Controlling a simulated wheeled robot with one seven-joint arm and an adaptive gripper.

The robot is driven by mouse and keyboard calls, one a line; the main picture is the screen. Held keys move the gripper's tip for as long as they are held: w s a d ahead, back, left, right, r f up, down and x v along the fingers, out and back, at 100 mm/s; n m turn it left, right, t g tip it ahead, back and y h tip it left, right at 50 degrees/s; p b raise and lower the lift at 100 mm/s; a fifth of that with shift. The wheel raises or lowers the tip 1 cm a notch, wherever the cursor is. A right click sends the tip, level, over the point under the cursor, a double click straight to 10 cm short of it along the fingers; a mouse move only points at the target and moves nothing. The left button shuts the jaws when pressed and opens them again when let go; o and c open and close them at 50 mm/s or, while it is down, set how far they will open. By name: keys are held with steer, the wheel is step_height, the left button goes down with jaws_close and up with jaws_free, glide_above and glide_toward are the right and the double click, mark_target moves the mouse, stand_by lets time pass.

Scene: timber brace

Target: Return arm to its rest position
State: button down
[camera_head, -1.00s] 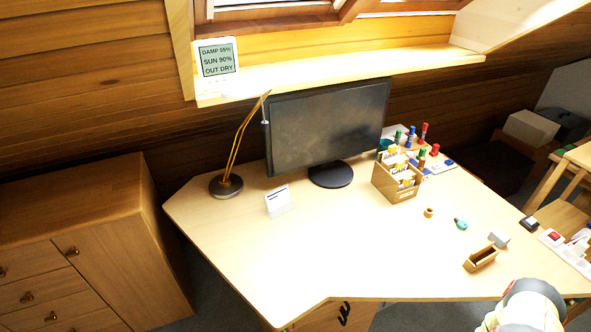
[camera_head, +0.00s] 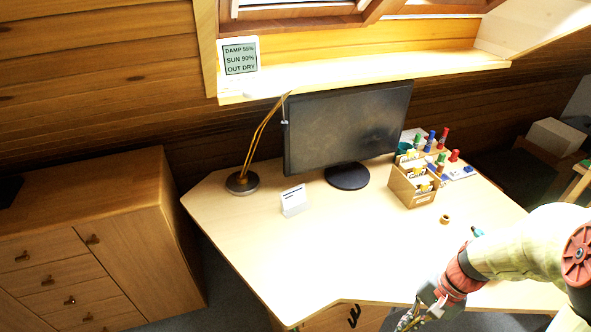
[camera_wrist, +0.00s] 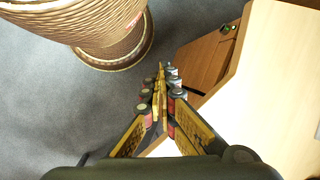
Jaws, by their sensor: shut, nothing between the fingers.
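My arm reaches in from the right of the head view, bent over the desk's front right part. My gripper (camera_head: 412,318) hangs low at the desk's front edge, near the bottom of the picture. In the wrist view my gripper (camera_wrist: 161,75) points away from the camera, its two fingers meeting at the tips with nothing between them. Below the tips there is grey floor, with the desk (camera_wrist: 285,85) to the right.
A round woven piece (camera_wrist: 110,30) stands on the floor at the wrist view's upper left. A wooden cabinet (camera_wrist: 203,62) is beside the desk edge. The desk (camera_head: 330,240) holds a monitor (camera_head: 345,125), a lamp (camera_head: 243,182), a card (camera_head: 294,200) and an organiser (camera_head: 412,190).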

steer(key=s+a+r+n+t+h, duration=0.1)
steer(key=a+r+n+t+h, duration=0.1)
steer(key=r, duration=1)
steer(key=s+a+r+n+t+h, duration=0.1)
steer(key=a+r+n+t, duration=0.3)
steer(key=r, duration=0.8)
steer(key=a+n+h+p, duration=0.1)
steer(key=a+n, duration=0.1)
steer(key=a, duration=0.1)
steer(key=shift+s+r+n+t, duration=0.2)
steer(key=shift+n+t, duration=0.2)
